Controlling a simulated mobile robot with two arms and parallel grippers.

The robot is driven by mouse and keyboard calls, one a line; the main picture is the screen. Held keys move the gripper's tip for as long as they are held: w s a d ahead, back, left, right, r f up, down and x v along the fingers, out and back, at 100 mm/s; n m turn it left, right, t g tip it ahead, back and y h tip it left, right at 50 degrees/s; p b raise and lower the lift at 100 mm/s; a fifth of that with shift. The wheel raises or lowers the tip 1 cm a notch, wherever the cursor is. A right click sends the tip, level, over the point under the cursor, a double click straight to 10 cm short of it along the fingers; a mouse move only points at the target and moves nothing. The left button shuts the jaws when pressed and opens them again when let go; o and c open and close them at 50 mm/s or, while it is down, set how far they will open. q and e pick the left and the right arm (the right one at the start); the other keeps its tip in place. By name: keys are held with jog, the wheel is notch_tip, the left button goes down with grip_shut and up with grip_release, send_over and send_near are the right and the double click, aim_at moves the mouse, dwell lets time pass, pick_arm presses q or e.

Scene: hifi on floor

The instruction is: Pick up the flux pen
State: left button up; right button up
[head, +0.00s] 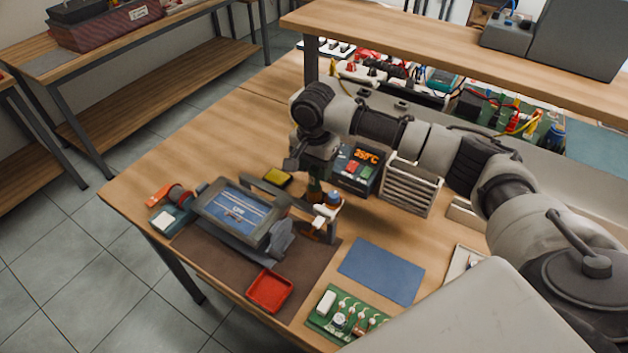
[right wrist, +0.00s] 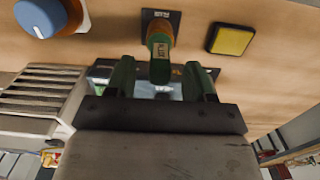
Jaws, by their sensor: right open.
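The flux pen (right wrist: 160,52) is a green cylinder with a pale label, standing in a dark holder (right wrist: 172,20) in the right wrist view. My right gripper (right wrist: 160,76) is open, with one dark green finger on each side of the pen's near end. Neither finger visibly touches it, and I cannot tell how deep the pen sits between them. In the head view my right gripper (head: 316,183) points down over the bench behind the framed device, and the pen is not clearly distinguishable there. My left gripper is not in view.
A yellow pad (head: 278,177) lies close by, left of the gripper. A clamped blue-screen device (head: 240,208) stands in front on a brown mat (head: 220,262). A display unit (head: 356,172) and slatted box (head: 411,186) stand to the right. A red tray (head: 269,290) is nearer.

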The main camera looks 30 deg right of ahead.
aim_at(314, 182)
notch_tip(314, 182, down, 2)
jog(key=shift+f, duration=0.45)
jog(key=shift+c, duration=0.6)
jog(key=c, duration=0.8)
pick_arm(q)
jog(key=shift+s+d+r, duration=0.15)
